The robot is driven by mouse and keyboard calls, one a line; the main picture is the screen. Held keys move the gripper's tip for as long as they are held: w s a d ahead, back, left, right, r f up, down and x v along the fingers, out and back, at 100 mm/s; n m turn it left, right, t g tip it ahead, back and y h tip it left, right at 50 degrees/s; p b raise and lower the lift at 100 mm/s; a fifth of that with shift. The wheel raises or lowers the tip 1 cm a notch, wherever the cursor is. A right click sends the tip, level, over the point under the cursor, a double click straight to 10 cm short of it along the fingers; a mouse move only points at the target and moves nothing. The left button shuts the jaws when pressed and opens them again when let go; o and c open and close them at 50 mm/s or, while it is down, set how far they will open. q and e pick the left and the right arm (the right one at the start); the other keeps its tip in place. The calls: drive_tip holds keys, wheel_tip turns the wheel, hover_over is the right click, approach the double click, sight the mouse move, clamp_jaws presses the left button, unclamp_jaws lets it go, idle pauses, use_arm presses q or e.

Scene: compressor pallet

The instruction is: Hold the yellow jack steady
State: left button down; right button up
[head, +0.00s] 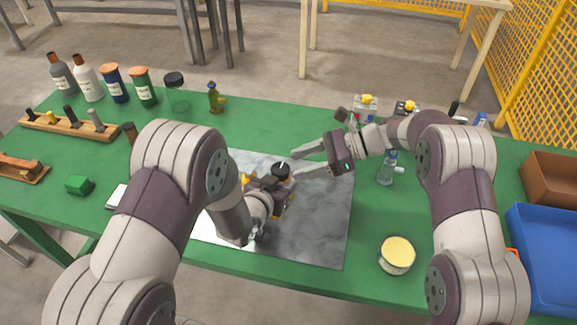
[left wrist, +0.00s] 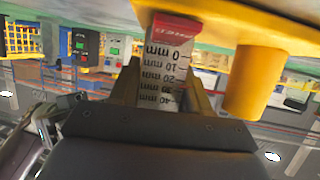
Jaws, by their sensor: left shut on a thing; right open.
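The yellow jack (head: 245,180) stands on the grey mat (head: 325,215), mostly hidden by my left gripper (head: 265,184). In the left wrist view, its yellow body (left wrist: 235,35) fills the top, with a yellow post at right. My left gripper (left wrist: 165,95) is shut on an upright white strip with millimetre marks and a red top (left wrist: 165,70), which appears to touch the yellow body. My right gripper (head: 291,164) is open, its fingertips close to a black round part (head: 281,171) beside the left gripper. Whether they touch it cannot be told.
Bottles and jars (head: 112,85) stand at the back left, near a wooden rack (head: 70,128) and green block (head: 78,185). A clear bottle (head: 386,170) and a yellow-topped tin (head: 397,254) are right of the mat. A blue bin (head: 548,255) is at far right.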

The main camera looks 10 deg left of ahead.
sight(288, 167)
drive_tip(key=shift+x, duration=2)
drive_tip(key=c, duration=0.8)
drive_tip(key=o, duration=0.8)
drive_tip(key=shift+d, duration=0.1)
